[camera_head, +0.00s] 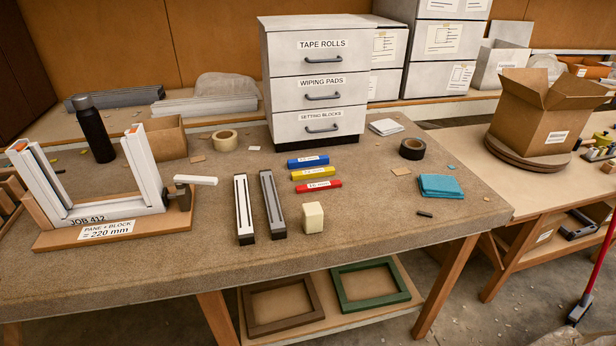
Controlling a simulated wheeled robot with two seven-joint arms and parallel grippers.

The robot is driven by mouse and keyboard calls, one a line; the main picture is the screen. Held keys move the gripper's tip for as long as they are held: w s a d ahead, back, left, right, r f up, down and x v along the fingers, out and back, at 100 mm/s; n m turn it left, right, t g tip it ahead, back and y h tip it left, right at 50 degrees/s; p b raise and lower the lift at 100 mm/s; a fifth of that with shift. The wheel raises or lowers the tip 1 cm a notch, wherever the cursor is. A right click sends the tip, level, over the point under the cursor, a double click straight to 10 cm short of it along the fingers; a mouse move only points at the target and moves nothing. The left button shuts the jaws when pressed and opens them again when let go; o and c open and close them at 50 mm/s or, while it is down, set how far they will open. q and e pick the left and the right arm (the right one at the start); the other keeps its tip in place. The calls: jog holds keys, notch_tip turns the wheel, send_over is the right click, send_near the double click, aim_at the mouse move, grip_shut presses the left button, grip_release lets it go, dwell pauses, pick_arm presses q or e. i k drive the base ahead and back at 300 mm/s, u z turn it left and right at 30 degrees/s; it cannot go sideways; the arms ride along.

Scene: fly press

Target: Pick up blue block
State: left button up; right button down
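The blue block (308,161) is a short flat bar with a small white label. It lies on the carpeted workbench (400,250), just in front of the drawer cabinet. A yellow block (313,173) lies in front of it, and a red block (319,187) lies in front of the yellow one. The three are apart and roughly parallel. Neither of my grippers shows in the head view.
A drawer cabinet (318,82) stands behind the blocks. Two slotted bars, one white (244,209) and one grey (272,204), lie to their left. A cream block (313,218) stands in front. A white frame (88,182) stands at left; a teal cloth (441,186) lies right.

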aim_at(305, 163)
jog(key=z, duration=1.45)
jog(key=i, duration=1.25)
jog(key=z, duration=0.15)
